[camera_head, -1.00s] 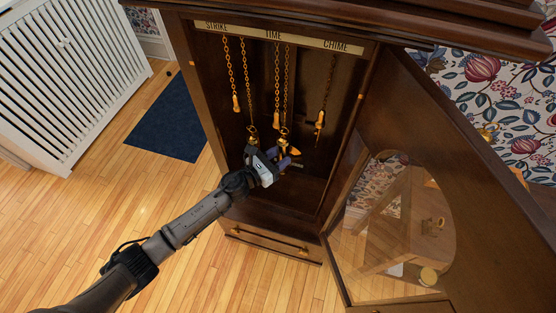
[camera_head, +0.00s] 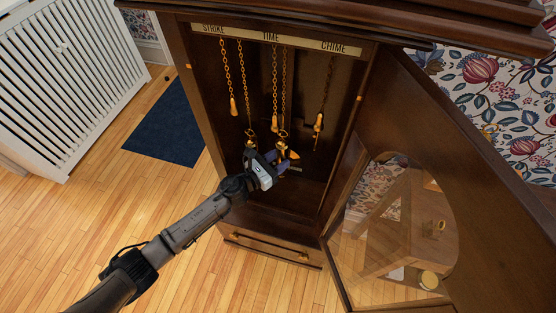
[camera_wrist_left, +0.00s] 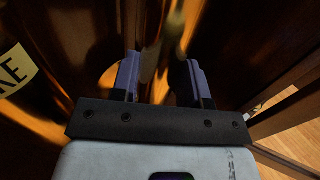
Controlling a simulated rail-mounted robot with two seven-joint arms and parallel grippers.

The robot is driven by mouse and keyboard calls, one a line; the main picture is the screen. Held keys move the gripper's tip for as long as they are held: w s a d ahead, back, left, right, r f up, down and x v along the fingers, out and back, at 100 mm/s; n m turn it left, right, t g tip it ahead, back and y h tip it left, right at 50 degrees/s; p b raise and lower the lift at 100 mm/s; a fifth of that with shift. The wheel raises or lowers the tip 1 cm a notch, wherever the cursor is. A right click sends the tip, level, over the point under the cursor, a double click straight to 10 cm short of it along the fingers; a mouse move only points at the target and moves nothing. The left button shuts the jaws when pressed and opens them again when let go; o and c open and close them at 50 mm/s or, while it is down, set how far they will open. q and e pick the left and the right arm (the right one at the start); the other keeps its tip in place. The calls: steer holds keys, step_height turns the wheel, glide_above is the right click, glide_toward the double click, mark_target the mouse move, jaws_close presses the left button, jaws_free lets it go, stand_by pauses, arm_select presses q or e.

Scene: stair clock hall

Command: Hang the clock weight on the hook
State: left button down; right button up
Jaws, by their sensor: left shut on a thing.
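The tall wooden clock case (camera_head: 205,110) stands open, with chains hanging under the labels STRIKE, TIME and CHIME. My left gripper (camera_head: 279,158) is inside the case, low under the TIME chains (camera_head: 283,90). It is shut on the brass clock weight (camera_head: 282,146), which is mostly hidden by the fingers. A brass hook (camera_head: 283,134) at the chain's lower end is close above the weight; I cannot tell whether they touch. In the left wrist view, blurred brass shows between the fingers (camera_wrist_left: 160,72). My right gripper is not in view.
Brass pieces hang on the STRIKE chains (camera_head: 234,106) at left and the CHIME chain (camera_head: 319,122) at right. The glazed door (camera_head: 385,115) stands open on the right. A white radiator cover (camera_head: 70,80) and blue mat (camera_head: 165,125) lie left.

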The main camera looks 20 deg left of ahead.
arm_select(q)
steer(key=c, duration=1.1)
jaws_free()
steer(key=shift+r, duration=0.15)
steer(key=o, duration=0.5)
steer(key=shift+w, duration=0.1)
steer(key=shift+o, duration=0.3)
steer(key=shift+f, duration=0.3)
steer(key=shift+s+a+r, duration=0.1)
steer(key=shift+s+a, duration=0.15)
steer(key=shift+s, duration=0.25)
steer(key=p+v, duration=0.1)
steer(key=v, duration=1.2)
steer(key=shift+w+d+r, duration=0.1)
steer(key=shift+d+r, duration=0.05)
